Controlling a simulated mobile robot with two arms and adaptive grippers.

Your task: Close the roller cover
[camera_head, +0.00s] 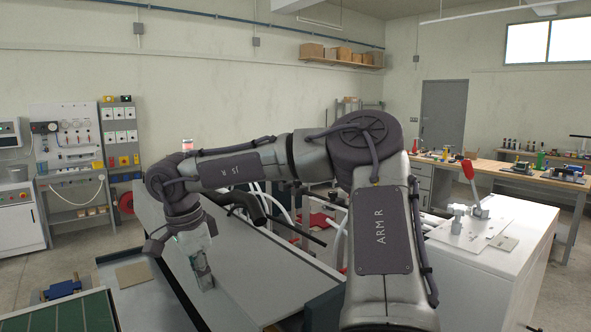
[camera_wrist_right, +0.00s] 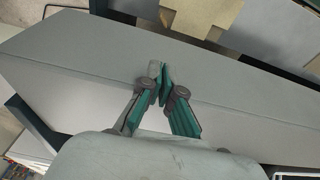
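The long grey panel that looks like the roller cover (camera_head: 250,270) slopes through the middle of the head view. It also fills much of the right wrist view (camera_wrist_right: 70,60), with a crease running along it. My right arm reaches across from the right, and its gripper (camera_head: 204,278) points down at the panel. In the right wrist view the fingertips of the right gripper (camera_wrist_right: 161,76) are together over the panel near the crease. I see nothing clearly held between them, and I cannot tell whether they touch the panel. My left gripper is not in view.
A white cabinet (camera_head: 495,262) with a red-handled clamp (camera_head: 469,172) on top stands to the right. White and black tubes lie behind my right arm. A green-topped surface (camera_head: 65,315) is at lower left. A workbench (camera_head: 540,182) stands at the back right.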

